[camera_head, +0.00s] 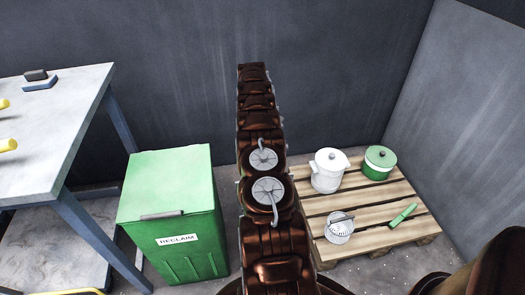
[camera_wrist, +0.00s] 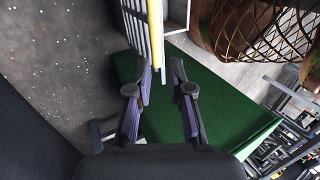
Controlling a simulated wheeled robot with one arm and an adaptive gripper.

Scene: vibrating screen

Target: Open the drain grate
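In the wrist view, a pale barred grate (camera_wrist: 133,22) shows at the top, partly cut off by the frame edge. A yellow bar (camera_wrist: 155,32) runs along its right side. My gripper (camera_wrist: 163,68) is open, with its two dark fingers apart and nothing held. The near end of the yellow bar appears between the fingertips in the picture; I cannot tell whether it is at their depth or touches them. The head view shows neither the grate nor my gripper clearly.
A dark green flat surface (camera_wrist: 210,100) lies beyond my fingers. A brown mesh-like shape (camera_wrist: 262,28) is at upper right. In the head view, a green RECLAIM bin (camera_head: 172,215) stands left, beside a workbench (camera_head: 45,125). A pallet (camera_head: 372,204) with pots stands right.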

